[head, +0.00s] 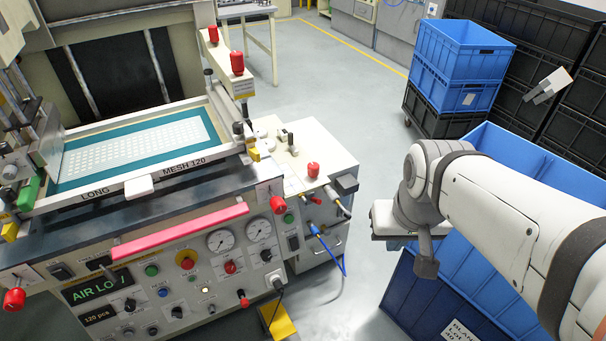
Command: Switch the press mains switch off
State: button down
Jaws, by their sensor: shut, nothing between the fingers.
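The press (160,225) fills the left half of the head view. Its front panel carries a lit green display (97,288) reading "AIR LO…", the last letter partly covered, and several knobs, buttons and gauges. A red knob (277,204) sits on a white plate at the panel's upper right, and a dark switch (293,242) is below it. The labels are too small to read, so I cannot tell which control is the mains switch or its position. My gripper (426,266) hangs right of the press, apart from it, shut and empty, in front of the blue crates.
Blue crates (455,72) stand stacked at the back right, with a large blue bin (550,170) nearer my arm. Clear grey floor (345,110) lies between press and crates.

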aim_at(294, 241)
jog(key=z, duration=0.05)
jog(key=k, duration=1.2)
jog(key=u, duration=0.35)
jog(key=i, duration=1)
